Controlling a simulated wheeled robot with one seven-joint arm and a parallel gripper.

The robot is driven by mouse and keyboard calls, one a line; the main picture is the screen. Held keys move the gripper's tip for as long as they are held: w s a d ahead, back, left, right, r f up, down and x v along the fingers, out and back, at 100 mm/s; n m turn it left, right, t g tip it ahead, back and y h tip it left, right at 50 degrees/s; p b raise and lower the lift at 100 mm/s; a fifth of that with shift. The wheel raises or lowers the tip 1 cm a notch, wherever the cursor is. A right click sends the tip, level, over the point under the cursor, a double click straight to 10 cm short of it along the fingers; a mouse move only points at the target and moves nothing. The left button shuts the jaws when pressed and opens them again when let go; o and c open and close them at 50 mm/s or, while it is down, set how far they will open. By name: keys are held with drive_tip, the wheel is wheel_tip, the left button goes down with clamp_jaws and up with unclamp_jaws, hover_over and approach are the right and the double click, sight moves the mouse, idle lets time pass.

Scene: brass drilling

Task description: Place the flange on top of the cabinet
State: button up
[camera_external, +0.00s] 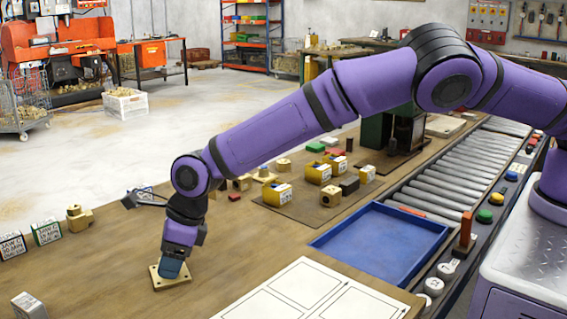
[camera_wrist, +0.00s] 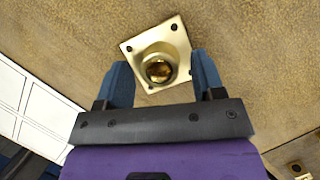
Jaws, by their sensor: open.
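The flange (camera_wrist: 158,52) is a brass square plate with a round, bored hub, lying flat on the wooden bench. In the external view the flange (camera_external: 158,284) is under my gripper (camera_external: 171,268), with its hub hidden by the fingers. In the wrist view my gripper (camera_wrist: 162,68) is open, with blue fingers on either side of the flange's near part. The hub sits between and slightly ahead of the fingertips, and I cannot tell whether they touch it. I cannot make out a cabinet for certain in either view.
The bench (camera_external: 110,262) is clear around the flange. A blue tray (camera_external: 382,240) and white outlined sheets (camera_external: 315,292) lie to its right. Labelled boxes (camera_external: 46,232) and a brass part (camera_external: 79,218) stand at left. A roller conveyor (camera_external: 455,180) runs along the right.

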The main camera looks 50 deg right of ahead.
drive_tip(key=v, duration=1.2)
